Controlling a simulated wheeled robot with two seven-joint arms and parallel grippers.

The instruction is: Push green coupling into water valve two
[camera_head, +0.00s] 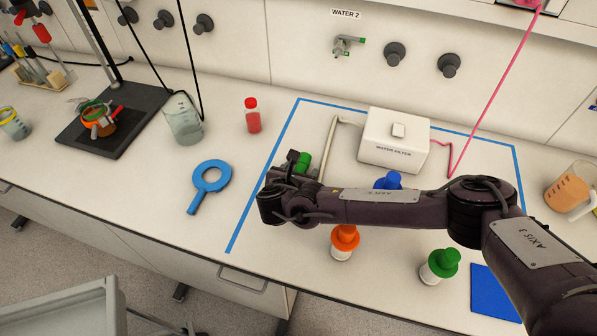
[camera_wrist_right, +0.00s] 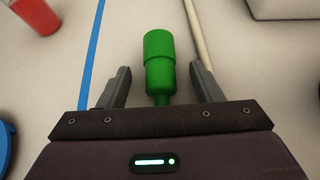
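The green coupling (camera_head: 303,162) sits at the end of a beige hose on the bench, inside the blue tape outline. In the right wrist view the green coupling (camera_wrist_right: 159,66) lies between the fingers of my right gripper (camera_wrist_right: 160,88), with a gap on each side. My right gripper (camera_head: 291,167) is open around it, partly hidden by its own arm in the head view. The water valve two (camera_head: 348,45) is a wall tap under the WATER 2 label, with green at its outlet, apart from the coupling. My left gripper is not in view.
A white water filter box (camera_head: 394,140) stands right of the coupling, with the beige hose (camera_head: 328,148) and a pink hose attached. A red-capped bottle (camera_head: 252,115), a blue ring tool (camera_head: 210,182) and a beaker (camera_head: 183,120) stand left. Orange and green capped bottles stand in front.

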